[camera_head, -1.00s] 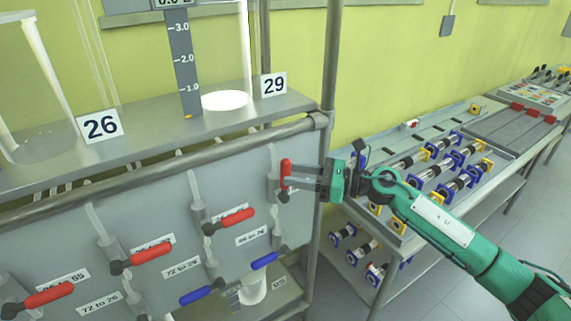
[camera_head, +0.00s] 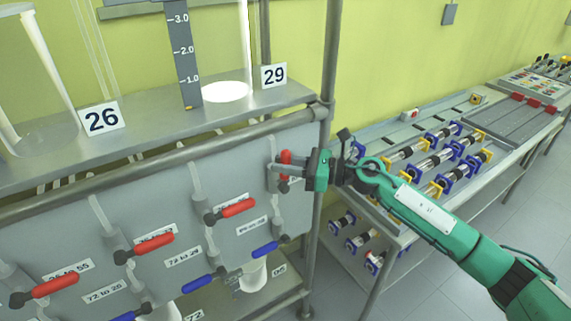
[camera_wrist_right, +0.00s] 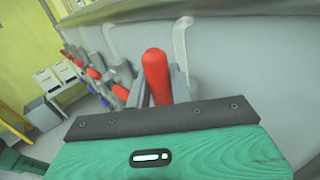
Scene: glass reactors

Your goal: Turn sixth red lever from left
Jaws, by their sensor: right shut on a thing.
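The rightmost red lever (camera_head: 285,158) in view points upward on the grey panel under label 29. My right gripper (camera_head: 287,172) reaches it from the right and is shut on it. In the right wrist view the lever (camera_wrist_right: 156,75) stands upright between the fingers (camera_wrist_right: 160,92). Its lower part is hidden by the gripper. Other red levers (camera_head: 232,207), (camera_head: 146,248), (camera_head: 48,287) stick out sideways to the right, further left on the panel. My left gripper is not in view.
Blue levers (camera_head: 265,249) sit lower on the panel. A metal rail (camera_head: 180,155) and a vertical post (camera_head: 330,75) frame it close to my right gripper. A metal table (camera_head: 470,185) with several cylindrical parts stands at the right.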

